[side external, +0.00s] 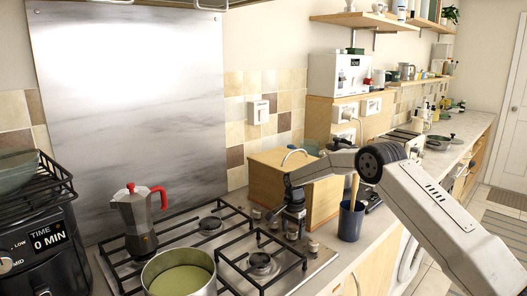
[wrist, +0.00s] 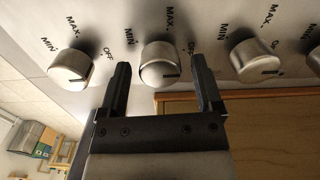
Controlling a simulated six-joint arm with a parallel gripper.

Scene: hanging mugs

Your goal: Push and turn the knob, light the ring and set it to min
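A row of metal knobs runs along the steel front panel of the hob (side external: 318,268), marked OFF, MIN and MAX. In the wrist view my gripper (wrist: 159,66) is open, with one dark finger on each side of a knob (wrist: 160,62). A gap shows beside the knob, and I cannot tell whether a finger touches it. Its dark pointer line lies toward the lower right, near OFF. In the side view my gripper (side external: 291,214) points down at the knob row and partly hides it. Two bare burners (side external: 260,262) (side external: 210,225) show no visible flame.
A pot (side external: 180,272) and a moka pot (side external: 137,220) stand on the hob's left side. A wooden box (side external: 270,172) is close behind my gripper, and a blue utensil holder (side external: 351,222) is to its right. Other knobs (wrist: 72,66) (wrist: 254,60) flank the middle one.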

